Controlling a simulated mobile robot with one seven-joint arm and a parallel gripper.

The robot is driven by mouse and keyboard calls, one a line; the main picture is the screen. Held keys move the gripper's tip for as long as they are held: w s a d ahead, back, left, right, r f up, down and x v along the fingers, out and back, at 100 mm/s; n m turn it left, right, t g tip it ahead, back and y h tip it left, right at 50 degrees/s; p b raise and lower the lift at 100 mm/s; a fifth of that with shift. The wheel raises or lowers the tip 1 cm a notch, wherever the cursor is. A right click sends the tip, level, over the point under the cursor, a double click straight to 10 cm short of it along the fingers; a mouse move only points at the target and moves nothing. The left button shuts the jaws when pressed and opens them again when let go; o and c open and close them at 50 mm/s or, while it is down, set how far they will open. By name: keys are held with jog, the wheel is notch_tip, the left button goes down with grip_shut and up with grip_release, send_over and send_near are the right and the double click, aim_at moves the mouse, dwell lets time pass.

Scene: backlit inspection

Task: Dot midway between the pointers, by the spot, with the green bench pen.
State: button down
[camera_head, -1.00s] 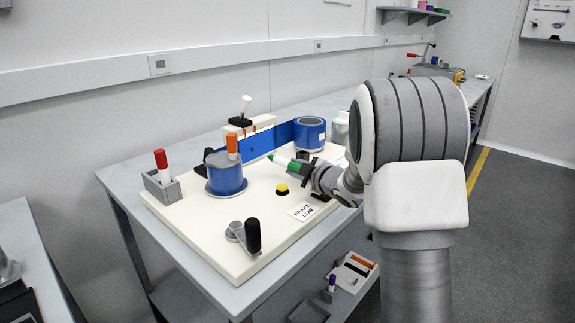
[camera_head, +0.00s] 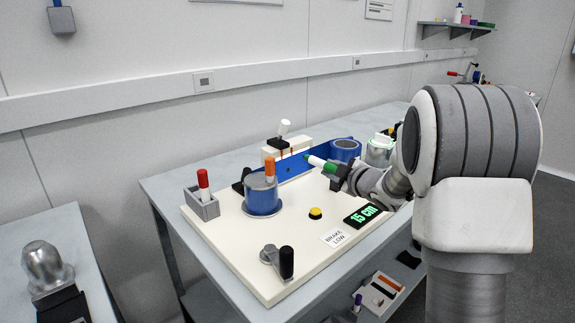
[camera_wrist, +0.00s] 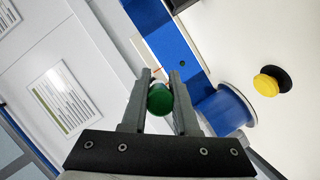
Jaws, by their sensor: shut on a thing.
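My gripper (camera_head: 338,172) is shut on the green bench pen (camera_head: 330,167), which points left toward the blue strip (camera_head: 298,165). The pen's green end also shows between the fingers in the wrist view (camera_wrist: 160,99). I cannot tell whether its tip touches the strip. The strip runs between a front blue spool (camera_head: 262,198) and a rear blue roll (camera_head: 345,150). A small dark spot (camera_wrist: 153,64) shows on the strip in the wrist view. The thin orange pointers (camera_head: 291,151) hang at the white block (camera_head: 300,142) behind the strip; they are too small to separate clearly.
A red-capped pen (camera_head: 203,180) stands in a grey holder (camera_head: 203,205). A yellow button (camera_head: 315,213), a black-handled crank (camera_head: 286,262), a "BRAKE LOW" card (camera_head: 335,238) and a display reading 15 cm (camera_head: 362,215) occupy the board.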

jog(key=shift+r+p, duration=3.2)
jog(key=shift+r, duration=1.15)
